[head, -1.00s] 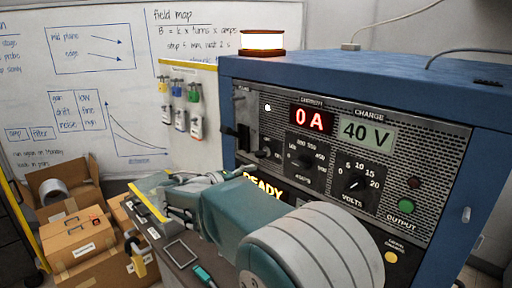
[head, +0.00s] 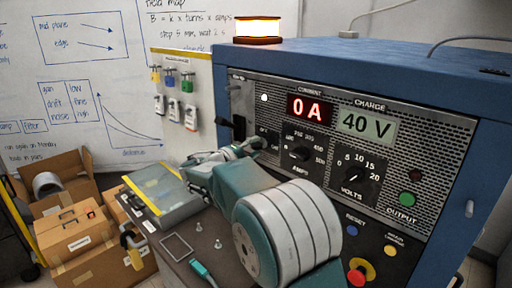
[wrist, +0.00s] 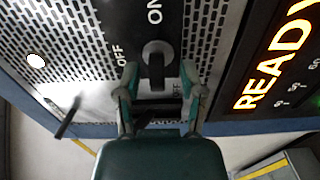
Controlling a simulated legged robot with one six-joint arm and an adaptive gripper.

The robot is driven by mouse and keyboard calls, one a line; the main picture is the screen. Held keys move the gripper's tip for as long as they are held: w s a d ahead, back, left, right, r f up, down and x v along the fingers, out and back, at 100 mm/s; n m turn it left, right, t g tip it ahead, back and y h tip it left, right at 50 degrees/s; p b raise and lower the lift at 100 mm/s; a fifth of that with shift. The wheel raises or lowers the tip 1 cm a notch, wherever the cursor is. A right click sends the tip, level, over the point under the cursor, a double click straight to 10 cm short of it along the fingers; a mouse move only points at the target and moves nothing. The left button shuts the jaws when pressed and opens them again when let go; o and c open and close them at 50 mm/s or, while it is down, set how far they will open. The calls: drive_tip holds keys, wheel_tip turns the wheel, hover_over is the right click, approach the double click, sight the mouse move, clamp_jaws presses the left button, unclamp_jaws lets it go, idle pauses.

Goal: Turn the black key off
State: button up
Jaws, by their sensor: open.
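The black key (wrist: 157,58) sits on the perforated panel of the blue power supply. In the wrist view it lies between my fingertips, with a gap visible on each side. An ON label (wrist: 155,12) is above it, and an OFF label (wrist: 118,54) is to its left. Another, partly covered label shows near the right finger. My gripper (wrist: 159,76) is open around the key. In the head view my gripper (head: 256,148) is up at the left part of the panel, and it and the arm largely hide the key.
The blue power supply (head: 340,58) shows 0 A and 40 V. A black lever (head: 223,122) juts from its left edge; it also shows in the wrist view (wrist: 68,118). A lit amber lamp (head: 257,29) stands on top. Knobs and a red button (head: 360,272) are right of my arm.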

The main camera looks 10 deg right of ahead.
drive_tip(key=shift+w+d, duration=0.25)
drive_tip(key=shift+d, duration=0.1)
clamp_jaws()
